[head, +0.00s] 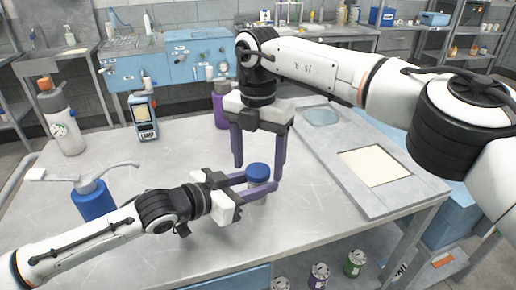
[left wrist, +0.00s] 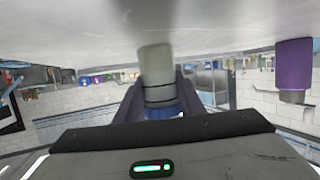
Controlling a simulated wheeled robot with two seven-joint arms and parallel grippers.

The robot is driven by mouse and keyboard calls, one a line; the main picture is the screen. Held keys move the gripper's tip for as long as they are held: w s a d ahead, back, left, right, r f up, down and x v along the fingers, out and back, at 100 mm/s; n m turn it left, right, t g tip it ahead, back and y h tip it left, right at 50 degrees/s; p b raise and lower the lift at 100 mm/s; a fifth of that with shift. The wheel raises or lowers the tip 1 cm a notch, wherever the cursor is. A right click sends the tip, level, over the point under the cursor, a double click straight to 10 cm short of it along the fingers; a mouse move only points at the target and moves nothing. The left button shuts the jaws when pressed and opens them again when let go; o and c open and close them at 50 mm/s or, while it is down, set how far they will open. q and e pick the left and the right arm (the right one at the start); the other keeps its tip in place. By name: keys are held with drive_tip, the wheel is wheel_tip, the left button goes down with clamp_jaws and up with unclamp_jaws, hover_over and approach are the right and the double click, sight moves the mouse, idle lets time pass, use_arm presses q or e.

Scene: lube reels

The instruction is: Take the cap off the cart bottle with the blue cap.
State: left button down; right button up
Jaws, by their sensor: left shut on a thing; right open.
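The bottle with the blue cap (head: 258,170) is at the middle of the cart top in the head view. My left gripper (head: 262,191) reaches in from the left, its purple fingers shut around the bottle just below the cap. In the left wrist view, which is upside down, the pale grey bottle body (left wrist: 157,68) stands between the fingers, and part of the blue cap (left wrist: 160,112) shows. The bottle is upright; I cannot tell whether its base touches the cart. My right gripper (head: 258,172) points down from above, open, with a finger on each side of the cap.
A purple bottle (head: 221,104) stands behind my grippers. A grey panel (head: 335,145) lies at the right. The front right top is clear.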

drive_tip(key=shift+f, duration=0.2)
drive_tip(key=shift+c, duration=0.4)
drive_tip(key=c, duration=1)
drive_tip(key=o, duration=1.2)
drive_tip(key=shift+c, duration=0.2)
drive_tip(key=shift+r, duration=0.15)
drive_tip(key=shift+r, duration=2.15)
use_arm(q)
drive_tip(key=c, duration=1.1)
unclamp_jaws()
